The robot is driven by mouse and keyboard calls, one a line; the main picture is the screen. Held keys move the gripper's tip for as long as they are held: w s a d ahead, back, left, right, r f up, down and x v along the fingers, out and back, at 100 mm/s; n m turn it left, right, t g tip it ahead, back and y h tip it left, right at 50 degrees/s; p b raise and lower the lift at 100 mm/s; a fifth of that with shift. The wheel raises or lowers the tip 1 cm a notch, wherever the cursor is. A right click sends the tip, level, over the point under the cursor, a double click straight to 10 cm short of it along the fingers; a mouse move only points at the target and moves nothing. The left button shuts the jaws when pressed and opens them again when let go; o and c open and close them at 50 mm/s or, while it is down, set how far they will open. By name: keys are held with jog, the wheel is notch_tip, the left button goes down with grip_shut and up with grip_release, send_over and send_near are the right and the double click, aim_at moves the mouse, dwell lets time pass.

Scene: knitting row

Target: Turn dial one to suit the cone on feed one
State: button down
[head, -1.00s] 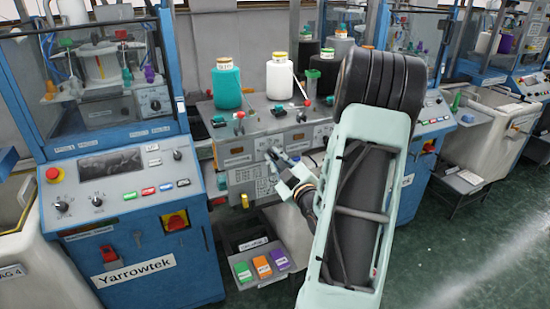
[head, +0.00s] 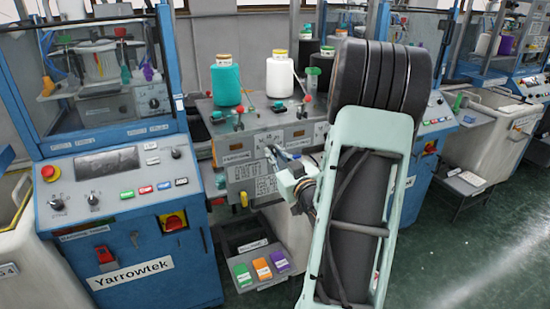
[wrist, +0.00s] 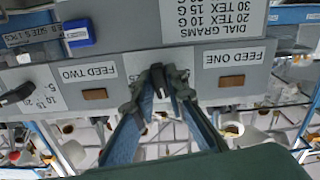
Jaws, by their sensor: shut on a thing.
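My gripper (wrist: 160,78) is shut on a dark dial knob (wrist: 160,88) on the grey feed panel (wrist: 130,62), between the FEED ONE label (wrist: 231,57) and the FEED TWO label (wrist: 88,73). The wrist view is upside down. The knob is mostly hidden by the fingers, so its pointer setting cannot be read. In the head view my gripper (head: 273,154) reaches the panel front below the cones. A teal cone (head: 227,86) stands at the left on top and a white cone (head: 280,76) to its right. A printed dial chart (wrist: 215,18) shows TEX and GRAMS values.
Another black knob (wrist: 17,95) is on the panel beyond FEED TWO. A blue Yarrowtek machine (head: 130,220) stands left of the panel. A low tray with green, orange and purple blocks (head: 262,268) is below. Dark cones stand behind my arm.

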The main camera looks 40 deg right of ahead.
jog(key=shift+m, duration=0.8)
jog(key=c, duration=1.9)
grip_release()
jog(key=shift+c, duration=0.2)
jog(key=v, duration=0.7)
jog(key=shift+s, duration=0.25)
jog(key=shift+a, duration=0.1)
